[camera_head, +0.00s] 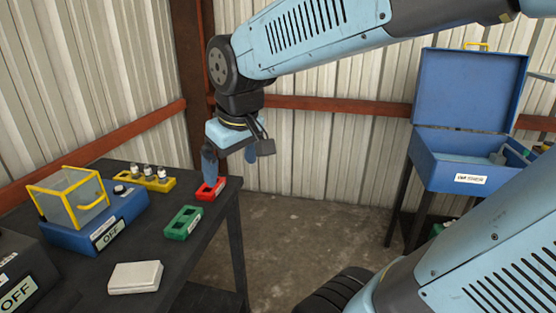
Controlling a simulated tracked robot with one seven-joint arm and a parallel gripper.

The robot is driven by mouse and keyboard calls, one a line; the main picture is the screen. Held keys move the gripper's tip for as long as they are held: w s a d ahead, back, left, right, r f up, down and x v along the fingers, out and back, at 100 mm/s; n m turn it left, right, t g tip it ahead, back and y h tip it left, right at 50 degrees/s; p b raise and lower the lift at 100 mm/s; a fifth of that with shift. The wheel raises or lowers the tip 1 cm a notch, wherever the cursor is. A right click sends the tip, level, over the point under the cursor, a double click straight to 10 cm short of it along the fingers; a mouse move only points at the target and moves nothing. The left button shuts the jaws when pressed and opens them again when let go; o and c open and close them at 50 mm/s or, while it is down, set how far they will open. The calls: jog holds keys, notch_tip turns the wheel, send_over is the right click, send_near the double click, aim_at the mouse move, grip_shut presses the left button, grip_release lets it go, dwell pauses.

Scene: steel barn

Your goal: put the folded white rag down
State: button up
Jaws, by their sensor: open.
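The folded white rag (135,277) lies flat on the dark table (215,232), near the table's front edge. My gripper (230,162) is open and empty. It points down at the table's far right corner, over or close to a red rack (208,191). The rag is well apart from my gripper, nearer the camera and to the left. I cannot tell whether a fingertip touches the red rack.
A green rack (184,222) lies between the rag and the red rack. A yellow rack (151,180) holds small vials. A blue device (98,222) with a yellow-framed clear cover and a dark device (22,270) both read OFF. An open blue toolbox (470,165) stands right.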

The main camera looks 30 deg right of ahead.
jog(key=s+d+r+m+t, duration=0.1)
jog(key=s+d+m, duration=0.3)
jog(key=s+d, duration=0.2)
jog(key=shift+d+r+t, duration=0.2)
jog(key=shift+d+t, duration=0.1)
jog(key=shift+d, duration=0.3)
dwell(0.7)
jog(key=shift+o, duration=0.3)
